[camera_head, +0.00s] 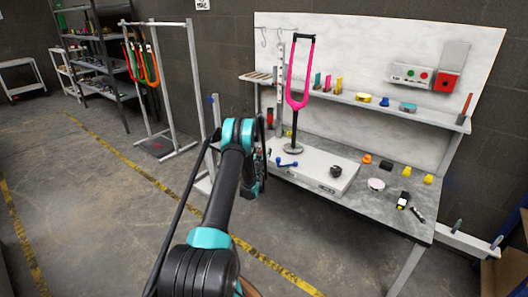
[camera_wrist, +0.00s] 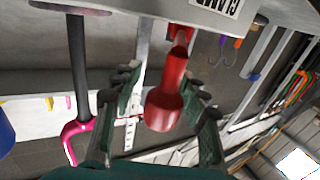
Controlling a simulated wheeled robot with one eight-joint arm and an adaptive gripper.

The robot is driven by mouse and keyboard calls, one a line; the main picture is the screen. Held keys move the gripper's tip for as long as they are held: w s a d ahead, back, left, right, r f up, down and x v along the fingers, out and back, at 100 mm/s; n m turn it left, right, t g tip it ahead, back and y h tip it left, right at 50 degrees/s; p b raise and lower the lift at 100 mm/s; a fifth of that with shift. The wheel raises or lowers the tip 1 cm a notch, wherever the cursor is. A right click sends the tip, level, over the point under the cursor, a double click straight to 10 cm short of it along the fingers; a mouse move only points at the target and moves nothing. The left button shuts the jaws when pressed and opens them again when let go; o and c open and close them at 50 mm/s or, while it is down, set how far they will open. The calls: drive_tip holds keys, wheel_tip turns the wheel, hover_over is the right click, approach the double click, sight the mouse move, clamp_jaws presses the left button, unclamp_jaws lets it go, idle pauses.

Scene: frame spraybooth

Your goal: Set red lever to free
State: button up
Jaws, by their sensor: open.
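The red lever (camera_wrist: 165,100) shows in the wrist view, with its thick rounded end toward the camera and its narrow neck at a pale panel marked with a "CLAMP"-like label (camera_wrist: 217,6). My gripper (camera_wrist: 165,98) is open, with one dark green finger on each side of the lever's end; I cannot tell whether either touches it. In the head view my gripper (camera_head: 260,165) is at the left end of the white box on the bench, and my arm hides the lever there.
A pink fork (camera_head: 297,95) stands on a dark post above the white box (camera_head: 320,172). Small coloured parts lie on the bench's right. A rack of forks (camera_head: 150,65) stands left; floor between is clear.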

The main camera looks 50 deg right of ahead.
drive_tip(key=v, duration=0.7)
drive_tip(key=shift+s+a, duration=0.15)
drive_tip(key=shift+a, duration=0.05)
idle(0.5)
